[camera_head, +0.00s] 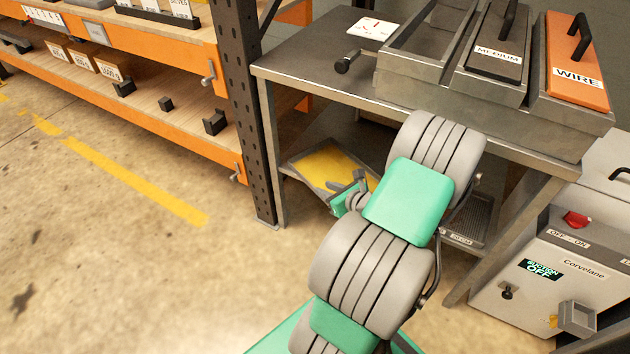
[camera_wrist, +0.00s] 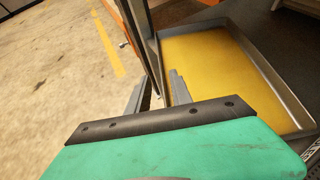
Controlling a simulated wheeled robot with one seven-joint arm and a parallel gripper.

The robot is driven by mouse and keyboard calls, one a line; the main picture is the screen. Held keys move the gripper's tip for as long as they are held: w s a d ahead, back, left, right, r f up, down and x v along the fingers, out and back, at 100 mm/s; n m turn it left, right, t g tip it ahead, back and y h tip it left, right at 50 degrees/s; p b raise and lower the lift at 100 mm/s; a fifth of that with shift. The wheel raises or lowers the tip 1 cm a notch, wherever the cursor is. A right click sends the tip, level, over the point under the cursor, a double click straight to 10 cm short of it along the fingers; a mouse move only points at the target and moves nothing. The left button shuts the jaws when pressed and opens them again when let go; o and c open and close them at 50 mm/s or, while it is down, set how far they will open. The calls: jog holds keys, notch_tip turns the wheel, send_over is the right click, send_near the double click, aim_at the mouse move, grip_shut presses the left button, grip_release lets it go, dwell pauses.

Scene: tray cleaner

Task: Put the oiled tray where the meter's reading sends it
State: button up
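The oiled tray (camera_head: 287,166), a shallow metal tray with a yellow oily floor, lies on the lower shelf of the steel table. In the wrist view, the tray (camera_wrist: 271,80) fills the upper right. My gripper (camera_head: 360,178) is at the tray's near edge. In the wrist view, my gripper (camera_wrist: 158,92) has its fingers apart. The right finger overlaps the tray's inside and the left one is outside its left wall. Contact with the rim cannot be told.
On the steel table (camera_head: 290,70) stand an uncovered bay (camera_head: 400,68), a grey MEDIUM lid (camera_head: 497,40) and an orange WIRE lid (camera_head: 575,60). A Corvelane machine (camera_head: 550,255) stands at right. An orange-edged rack (camera_head: 130,95) is at left. The floor at left is clear.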

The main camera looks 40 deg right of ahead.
jog(key=p+v, duration=0.1)
jog(key=v, duration=0.2)
jog(key=shift+s+r, duration=0.25)
jog(key=shift+s+a, duration=0.1)
jog(key=shift+s, duration=0.25)
jog(key=w+a+r+n+g+y, duration=0.2)
jog(key=a+n+g, duration=0.1)
jog(key=a+n, duration=0.65)
jog(key=w+a+r+n+g+y, duration=0.2)
jog(key=a+r+n+g, duration=0.15)
jog(key=a+n, duration=0.65)
jog(key=s+a+r+n+g+h, duration=0.3)
jog(key=s+a+r+n, duration=0.5)
jog(key=n, duration=0.9)
jog(key=shift+s+a+r+g, duration=0.25)
jog(key=shift+a+g, duration=0.1)
jog(key=shift+a, duration=0.8)
jog(key=w+r+t+p, duration=0.3)
jog(key=r+p, duration=4.6)
jog(key=r, duration=0.8)
jog(key=shift+w+d, duration=0.15)
jog(key=shift+w, duration=0.05)
